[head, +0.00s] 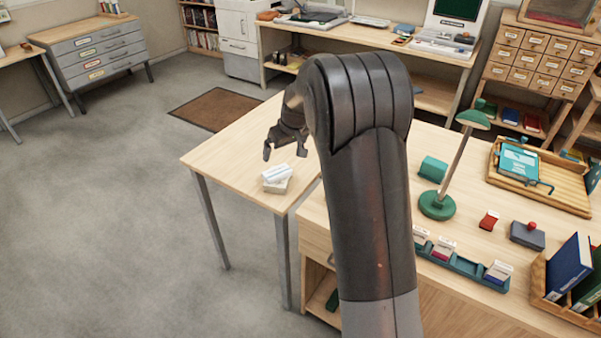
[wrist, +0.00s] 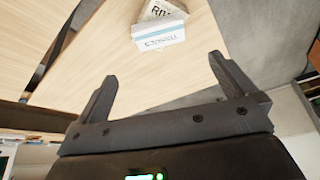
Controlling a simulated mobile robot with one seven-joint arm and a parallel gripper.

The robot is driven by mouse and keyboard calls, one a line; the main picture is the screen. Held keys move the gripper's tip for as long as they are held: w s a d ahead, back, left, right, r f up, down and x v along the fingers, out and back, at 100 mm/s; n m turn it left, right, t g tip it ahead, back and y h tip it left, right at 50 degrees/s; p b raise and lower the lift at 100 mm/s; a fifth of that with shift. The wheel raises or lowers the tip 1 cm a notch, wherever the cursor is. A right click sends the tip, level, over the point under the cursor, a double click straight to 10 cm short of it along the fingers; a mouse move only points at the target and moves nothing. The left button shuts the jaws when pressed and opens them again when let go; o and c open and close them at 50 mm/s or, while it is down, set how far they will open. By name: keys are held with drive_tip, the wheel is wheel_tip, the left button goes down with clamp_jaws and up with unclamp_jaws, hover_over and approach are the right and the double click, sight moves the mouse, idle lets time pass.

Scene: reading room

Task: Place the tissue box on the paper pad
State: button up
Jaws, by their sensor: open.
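The tissue box (head: 277,172) is small and white with a pale blue edge. It stands near the front corner of the light wooden table, and its lettered side shows in the wrist view (wrist: 160,36). A whitish block with dark lettering (wrist: 161,9), likely the paper pad, is right against it and also shows low in the head view (head: 276,187). The two overlap in both views; I cannot tell how fully the box rests on the pad. My gripper (head: 284,150) is open and empty, apart from the box and behind it; both fingers (wrist: 160,73) show in the wrist view.
The wooden table (head: 225,157) is otherwise bare where I see it. A desk to the right carries a green lamp (head: 437,204), a teal card tray (head: 462,264) and a wooden tray (head: 560,190). Open grey floor (head: 110,220) lies to the left.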

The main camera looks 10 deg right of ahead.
drive_tip(key=s+d+r+m, duration=0.1)
drive_tip(key=s+r, duration=0.6)
drive_tip(key=s, duration=0.4)
drive_tip(key=s+r+m, duration=0.1)
drive_tip(key=s+r, duration=0.6)
drive_tip(key=s, duration=0.3)
drive_tip(key=s+d+m+t+h, duration=0.1)
drive_tip(key=s+d+m, duration=0.1)
drive_tip(key=s, duration=1.8)
drive_tip(key=shift+s+f+h, duration=0.3)
drive_tip(key=shift+f+h, duration=0.1)
